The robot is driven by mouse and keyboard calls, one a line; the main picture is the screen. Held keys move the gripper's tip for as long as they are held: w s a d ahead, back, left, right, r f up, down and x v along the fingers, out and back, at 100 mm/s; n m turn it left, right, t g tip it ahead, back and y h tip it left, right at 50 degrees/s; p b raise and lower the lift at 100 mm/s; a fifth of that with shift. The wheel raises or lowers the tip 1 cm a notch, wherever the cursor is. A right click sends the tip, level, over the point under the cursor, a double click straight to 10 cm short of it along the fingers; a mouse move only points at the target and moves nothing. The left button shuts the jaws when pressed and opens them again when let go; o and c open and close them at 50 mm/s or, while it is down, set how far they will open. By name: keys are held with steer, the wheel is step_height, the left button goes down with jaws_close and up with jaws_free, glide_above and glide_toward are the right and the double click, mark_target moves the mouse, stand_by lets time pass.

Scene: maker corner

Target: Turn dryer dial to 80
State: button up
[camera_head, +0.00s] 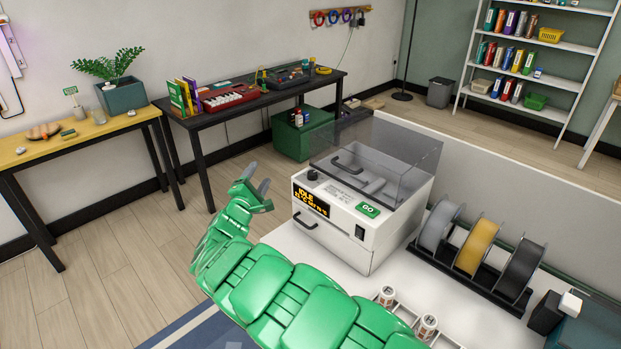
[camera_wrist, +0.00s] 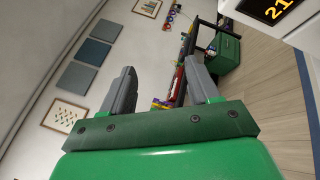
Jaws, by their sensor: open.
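The dryer (camera_head: 360,205) is a white box with a clear raised lid on the white worktop. Its black display (camera_head: 311,199) reads "IDLE" with smaller yellow text below, too small to read surely. A small dark dial (camera_head: 312,175) sits at the front left of its top, above the display. A green GO button (camera_head: 367,210) is on the right. My gripper (camera_head: 258,188) is open and empty, left of the dryer and apart from it. In the wrist view my gripper's grey fingers (camera_wrist: 162,88) are spread with nothing between them. The dryer's display corner (camera_wrist: 275,10) shows at top right; the dial is not visible there.
A rack with grey, yellow and black spools (camera_head: 478,248) stands right of the dryer. Small labelled jars (camera_head: 427,326) stand by my arm at the front. A black table (camera_head: 255,103) with a red keyboard is behind. Open floor lies left of the dryer.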

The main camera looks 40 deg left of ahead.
steer(key=w+d+f+n+g, duration=0.1)
steer(key=w+d+n, duration=0.1)
steer(key=d+n, duration=0.4)
steer(key=n, duration=0.7)
glide_toward(311, 176)
steer(key=w, duration=0.1)
steer(key=shift+g+h, duration=0.3)
steer(key=shift+g, duration=0.1)
steer(key=shift+a+r+x, duration=0.1)
steer(key=shift+r+x, duration=0.05)
steer(key=shift+x, duration=1.25)
steer(key=shift+a+r+x, duration=0.1)
steer(key=shift+r+x, duration=0.05)
steer(key=shift+x, duration=1.2)
steer(key=shift+a+r+x, duration=0.1)
steer(key=shift+r+x, duration=0.05)
steer(key=shift+x, duration=1.25)
steer(key=shift+s, duration=0.15)
steer(key=shift+d, duration=0.1)
steer(key=c, duration=1)
